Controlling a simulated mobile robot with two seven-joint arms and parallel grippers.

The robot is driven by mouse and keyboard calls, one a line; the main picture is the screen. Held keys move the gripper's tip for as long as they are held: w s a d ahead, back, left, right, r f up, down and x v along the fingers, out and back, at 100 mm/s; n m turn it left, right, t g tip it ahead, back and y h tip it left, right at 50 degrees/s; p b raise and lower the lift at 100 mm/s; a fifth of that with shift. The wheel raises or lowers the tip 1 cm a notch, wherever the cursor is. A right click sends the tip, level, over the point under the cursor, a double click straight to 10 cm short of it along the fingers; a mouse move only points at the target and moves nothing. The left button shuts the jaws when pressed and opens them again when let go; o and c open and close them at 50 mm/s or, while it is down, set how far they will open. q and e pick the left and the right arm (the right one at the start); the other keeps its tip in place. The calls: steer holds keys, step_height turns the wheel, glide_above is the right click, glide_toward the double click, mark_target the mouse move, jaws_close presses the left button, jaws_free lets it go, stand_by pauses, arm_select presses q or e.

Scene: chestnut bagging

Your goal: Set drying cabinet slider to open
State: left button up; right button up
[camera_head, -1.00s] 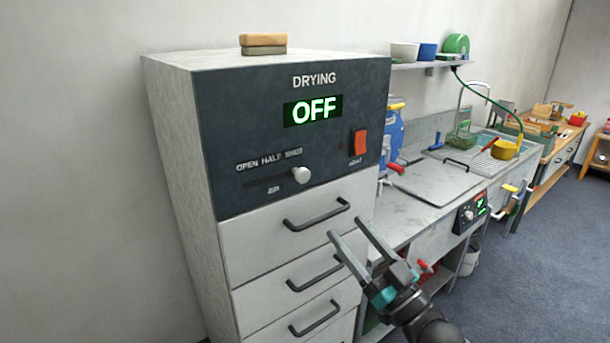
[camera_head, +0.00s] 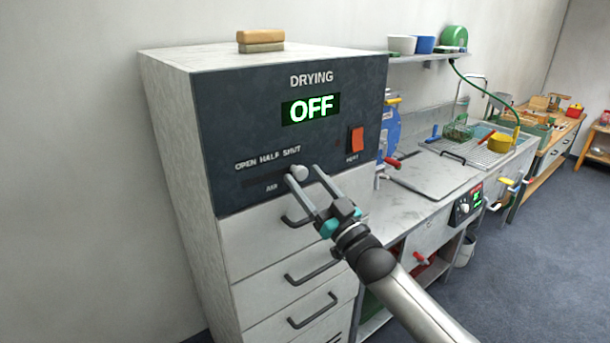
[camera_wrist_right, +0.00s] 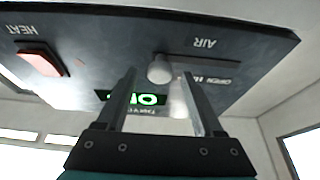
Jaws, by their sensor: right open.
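The drying cabinet (camera_head: 235,130) has a dark front panel with a green OFF display (camera_head: 311,109). Its slider has a round pale knob (camera_head: 299,172) at the right end of a slot, under the SHUT label. The knob also shows in the wrist view (camera_wrist_right: 160,69). My right gripper (camera_head: 304,171) is open in front of the panel, its fingertips near the knob. In the wrist view the knob appears between the two fingers (camera_wrist_right: 158,80); I cannot tell whether they touch it. My left gripper is not in view.
An orange-red HEAT switch (camera_head: 357,140) sits right of the slider. Drawers with dark handles (camera_head: 313,311) lie below the panel. A counter (camera_head: 410,205) with a sink and tools extends to the right.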

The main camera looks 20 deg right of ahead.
steer(key=shift+w+a+r, duration=0.2)
steer(key=shift+w, duration=0.3)
steer(key=shift+c, duration=0.4)
jaws_close()
stand_by(0.8)
